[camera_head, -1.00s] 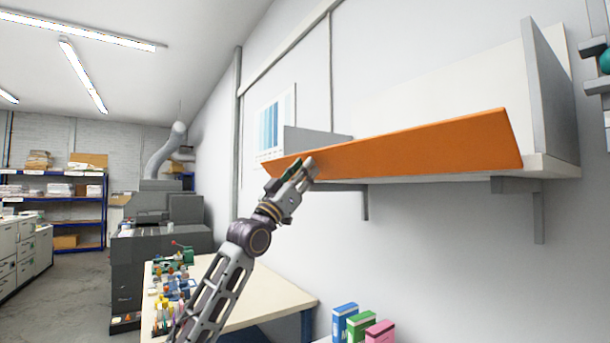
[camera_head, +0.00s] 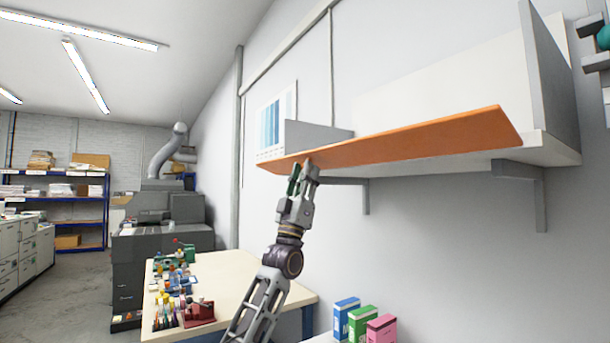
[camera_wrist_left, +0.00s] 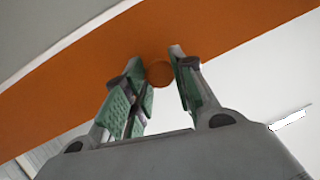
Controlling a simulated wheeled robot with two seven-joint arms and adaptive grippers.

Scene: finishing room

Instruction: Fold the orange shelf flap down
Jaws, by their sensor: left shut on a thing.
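The orange shelf flap (camera_head: 410,140) runs along the front edge of the white wall shelf (camera_head: 450,168). It is tilted, with its broad upper face showing at a shallow angle in the head view. My left gripper (camera_head: 303,166) is at the flap's left end, reaching up from below. In the left wrist view the flap (camera_wrist_left: 75,88) spans the picture above the fingers. There my left gripper (camera_wrist_left: 160,85) is shut on a small round orange knob (camera_wrist_left: 159,73) on the flap. My right gripper is not in view.
Grey brackets (camera_head: 540,205) hang below the shelf, and a grey side panel (camera_head: 550,90) stands at its right end. A table (camera_head: 240,300) with small colourful items is below left. The space directly under the shelf is clear.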

